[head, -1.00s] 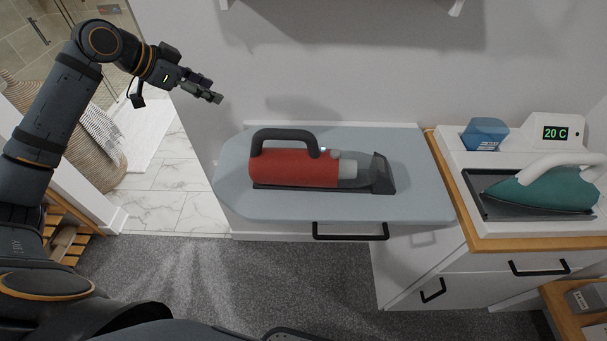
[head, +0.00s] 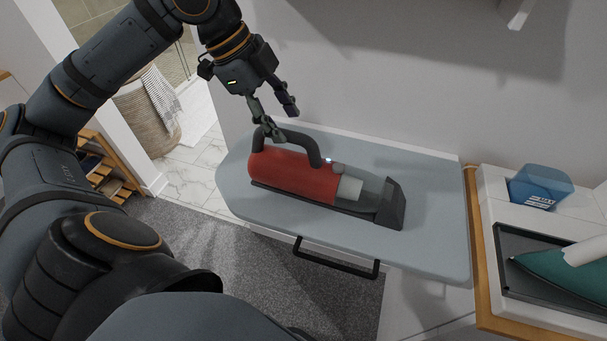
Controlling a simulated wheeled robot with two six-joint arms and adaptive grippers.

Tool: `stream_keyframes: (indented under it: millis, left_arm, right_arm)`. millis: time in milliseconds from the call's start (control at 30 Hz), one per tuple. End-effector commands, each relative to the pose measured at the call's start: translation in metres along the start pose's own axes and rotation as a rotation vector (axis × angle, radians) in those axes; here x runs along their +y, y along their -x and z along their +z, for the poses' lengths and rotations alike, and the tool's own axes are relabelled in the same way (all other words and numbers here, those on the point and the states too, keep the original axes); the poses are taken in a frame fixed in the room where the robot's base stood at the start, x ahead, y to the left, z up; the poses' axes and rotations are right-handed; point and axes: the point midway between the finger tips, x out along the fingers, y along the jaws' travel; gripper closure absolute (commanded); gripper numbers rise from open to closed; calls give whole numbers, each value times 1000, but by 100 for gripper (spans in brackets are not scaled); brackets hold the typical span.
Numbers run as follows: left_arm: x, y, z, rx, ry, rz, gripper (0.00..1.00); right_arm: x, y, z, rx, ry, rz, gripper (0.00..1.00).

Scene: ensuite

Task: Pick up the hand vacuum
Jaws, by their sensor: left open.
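The hand vacuum (head: 292,175) lies on its side-long base on the grey ironing board (head: 432,170). It has a red body, a black loop handle on top at the left end, and a clear dust cup with a dark nozzle at the right end. My left gripper (head: 283,122) is open just above and behind the handle, pointing down. One finger overlaps the handle's top in the picture; I cannot tell whether it touches. My right gripper is not in view.
A teal iron (head: 562,272) rests in a dark tray on a white station at the right, beside a blue translucent water container (head: 540,187). A woven basket (head: 146,120) stands at the left. The wall is close behind the board.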

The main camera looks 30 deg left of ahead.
Motion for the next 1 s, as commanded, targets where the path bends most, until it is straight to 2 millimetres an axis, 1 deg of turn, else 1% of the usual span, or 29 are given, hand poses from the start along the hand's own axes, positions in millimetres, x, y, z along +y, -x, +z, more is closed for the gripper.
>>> stream_keyframes:
  millis: [33, 100, 200, 300, 400, 600, 633, 900, 1000]
  left_arm:
    - [0, -1, 0, 0, 0, 0, 50]
    - [1, -8, 0, 0, 0, 3, 50]
    - [2, -24, -2, 1, 1, 6, 50]
    - [1, -39, -3, 4, 0, 5, 50]
    - [1, -49, -2, 3, 0, 2, 50]
    - [1, -52, -1, 1, 1, -1, 50]
    - [1, -52, -1, 1, 1, -1, 52]
    - [1, -52, -1, 1, 1, -1, 88]
    - [1, -52, -1, 1, 1, -1, 100]
  right_arm:
    - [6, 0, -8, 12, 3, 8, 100]
    - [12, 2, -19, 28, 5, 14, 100]
    - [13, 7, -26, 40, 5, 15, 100]
    - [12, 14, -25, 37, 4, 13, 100]
    - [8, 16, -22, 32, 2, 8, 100]
    - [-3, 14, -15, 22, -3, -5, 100]
    - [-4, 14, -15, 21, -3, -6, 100]
    - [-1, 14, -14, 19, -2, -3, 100]
    - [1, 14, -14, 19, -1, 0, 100]
